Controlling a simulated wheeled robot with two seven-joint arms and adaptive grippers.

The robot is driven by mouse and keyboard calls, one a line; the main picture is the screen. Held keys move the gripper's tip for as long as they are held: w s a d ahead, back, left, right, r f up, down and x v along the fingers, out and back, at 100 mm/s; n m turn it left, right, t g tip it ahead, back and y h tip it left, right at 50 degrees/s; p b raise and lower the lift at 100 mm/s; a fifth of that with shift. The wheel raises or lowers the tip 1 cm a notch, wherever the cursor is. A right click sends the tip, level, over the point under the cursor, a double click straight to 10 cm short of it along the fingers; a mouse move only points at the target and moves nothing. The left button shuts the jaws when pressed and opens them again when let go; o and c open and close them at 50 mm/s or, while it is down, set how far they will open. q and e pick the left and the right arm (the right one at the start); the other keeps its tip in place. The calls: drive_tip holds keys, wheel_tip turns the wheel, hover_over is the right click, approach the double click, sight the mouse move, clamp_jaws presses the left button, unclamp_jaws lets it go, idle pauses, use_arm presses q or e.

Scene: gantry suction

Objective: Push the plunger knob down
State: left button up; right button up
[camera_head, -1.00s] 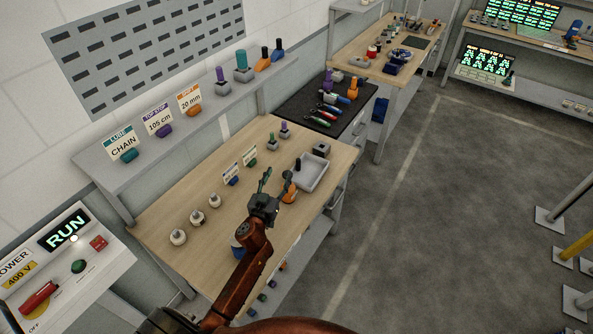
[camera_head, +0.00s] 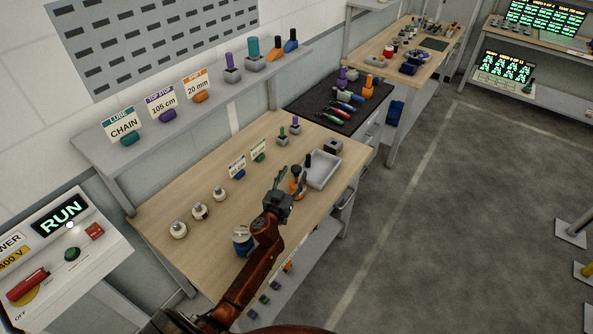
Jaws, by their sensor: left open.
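My left gripper (camera_head: 286,181) is open above the right part of the wooden bench, its fingers pointing away from me. An orange item (camera_head: 298,188) with a dark upper part stands right by its right finger. I cannot tell whether they touch. A dark upright knob (camera_head: 308,159) shows just beyond, at the left end of a grey tray (camera_head: 325,170). I cannot tell for sure which of these is the plunger knob. My right gripper is not in view.
The wooden bench (camera_head: 190,190) holds several white round fittings at left, small label cards, and a blue-and-white item (camera_head: 242,240) beside my arm. A shelf (camera_head: 180,112) with label cards runs behind. A black-topped cabinet (camera_head: 320,112) adjoins.

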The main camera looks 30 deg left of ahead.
sight(294, 173)
use_arm(q)
drive_tip(key=shift+w+a, duration=0.2)
drive_tip(key=shift+w, duration=0.7)
drive_tip(key=shift+w+a, duration=0.15)
drive_tip(key=shift+w, duration=0.7)
drive_tip(key=shift+c, duration=0.5)
clamp_jaws()
drive_tip(key=shift+f, duration=0.1)
